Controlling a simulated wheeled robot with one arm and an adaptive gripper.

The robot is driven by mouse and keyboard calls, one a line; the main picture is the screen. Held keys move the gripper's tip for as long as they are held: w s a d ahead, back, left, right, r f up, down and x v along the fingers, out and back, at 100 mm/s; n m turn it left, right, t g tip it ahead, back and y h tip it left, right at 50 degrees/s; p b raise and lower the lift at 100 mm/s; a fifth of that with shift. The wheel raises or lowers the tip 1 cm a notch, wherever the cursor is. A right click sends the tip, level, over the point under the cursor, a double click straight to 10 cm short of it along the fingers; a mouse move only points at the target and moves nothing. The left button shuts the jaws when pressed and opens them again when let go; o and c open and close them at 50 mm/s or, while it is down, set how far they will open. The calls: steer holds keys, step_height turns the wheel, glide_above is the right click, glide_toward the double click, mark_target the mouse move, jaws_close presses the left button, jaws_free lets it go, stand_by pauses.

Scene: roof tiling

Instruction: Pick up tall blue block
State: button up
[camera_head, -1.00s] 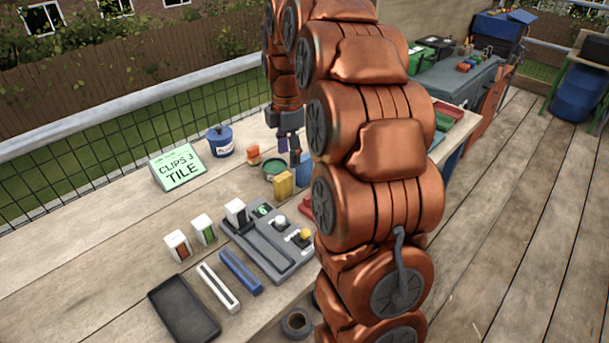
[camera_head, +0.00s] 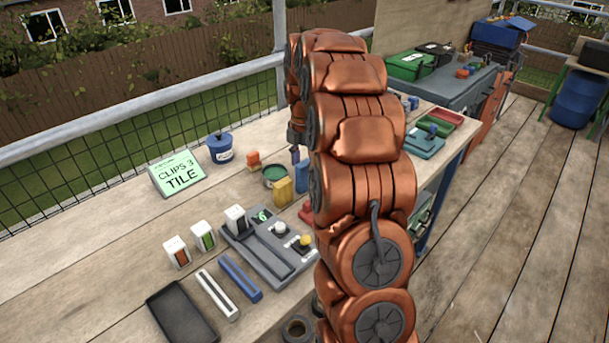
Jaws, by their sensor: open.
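The tall blue block (camera_head: 302,178) stands upright on the wooden table, just right of a yellow block (camera_head: 282,191). My copper-coloured arm partly covers its right side. My gripper (camera_head: 296,154) is mostly hidden behind the arm; only a dark finger part shows, just above and behind the blue block in the picture. It is open. I cannot tell how far it is from the block, and nothing shows held in it.
A green-topped can (camera_head: 274,174), an orange block (camera_head: 253,160) and a blue pot (camera_head: 221,148) stand nearby. A sign (camera_head: 177,173) reads "CLIPS 3 TILE". A grey panel (camera_head: 271,246) and black tray (camera_head: 182,312) lie in front.

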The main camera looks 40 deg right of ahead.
mark_target(304, 176)
step_height(304, 176, down, 3)
steer(key=shift+d+f, duration=0.1)
steer(key=shift+c, duration=0.3)
jaws_close()
